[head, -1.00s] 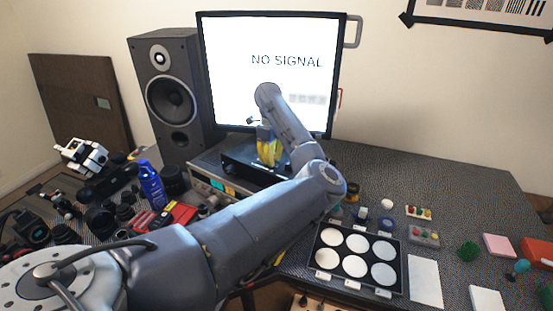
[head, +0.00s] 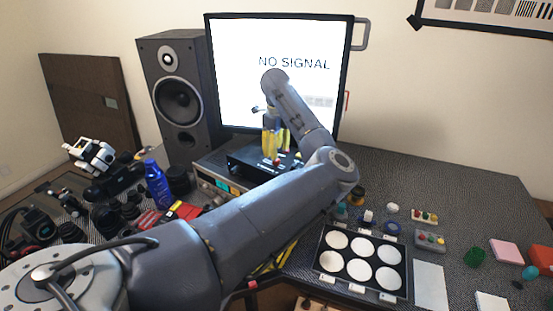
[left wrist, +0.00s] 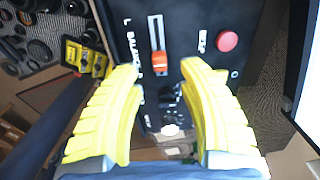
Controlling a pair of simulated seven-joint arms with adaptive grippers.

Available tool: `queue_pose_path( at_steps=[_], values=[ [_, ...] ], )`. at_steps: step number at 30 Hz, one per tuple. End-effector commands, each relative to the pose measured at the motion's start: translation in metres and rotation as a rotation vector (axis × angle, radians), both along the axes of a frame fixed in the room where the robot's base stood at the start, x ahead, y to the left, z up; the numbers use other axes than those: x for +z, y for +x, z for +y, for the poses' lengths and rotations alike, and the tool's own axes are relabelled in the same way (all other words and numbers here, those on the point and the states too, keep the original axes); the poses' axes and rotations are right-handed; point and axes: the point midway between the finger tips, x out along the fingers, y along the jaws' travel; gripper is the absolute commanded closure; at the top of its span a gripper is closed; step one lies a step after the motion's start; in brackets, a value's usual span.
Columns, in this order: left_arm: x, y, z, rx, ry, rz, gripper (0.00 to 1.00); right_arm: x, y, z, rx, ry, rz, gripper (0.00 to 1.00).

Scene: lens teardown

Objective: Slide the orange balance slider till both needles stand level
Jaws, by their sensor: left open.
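The orange balance slider (left wrist: 158,62) sits near one end of a pale slot in a black box in the left wrist view, beside partly readable white lettering. The black box (head: 245,162) stands in front of the monitor in the head view. My left gripper (left wrist: 160,69) has yellow fingers, open, with one on each side of the slider and a gap to it. In the head view, the left gripper (head: 275,152) is over the box. I cannot make out the needles in either view. My right gripper is not in view.
A red knob (left wrist: 228,41) is on the same panel, right of the slider. A silver unit (head: 208,177) with a lit display is under the box. The monitor (head: 235,75) is close behind, and a speaker (head: 178,100) is at left.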

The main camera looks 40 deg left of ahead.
Motion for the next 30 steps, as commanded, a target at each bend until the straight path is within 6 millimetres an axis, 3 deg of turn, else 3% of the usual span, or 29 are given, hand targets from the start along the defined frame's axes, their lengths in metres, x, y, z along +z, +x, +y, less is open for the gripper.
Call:
queue_pose_path(
  at_steps=[6,13,30],
  values=[
    [0.039,0.001,0.000,0.000,-0.001,-0.003,0.60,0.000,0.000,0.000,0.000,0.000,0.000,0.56],
    [0.065,0.000,0.000,-0.001,-0.002,-0.001,0.60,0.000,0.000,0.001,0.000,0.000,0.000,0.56],
    [0.075,0.000,0.000,0.000,-0.001,0.001,0.60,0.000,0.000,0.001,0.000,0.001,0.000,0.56]
  ],
)
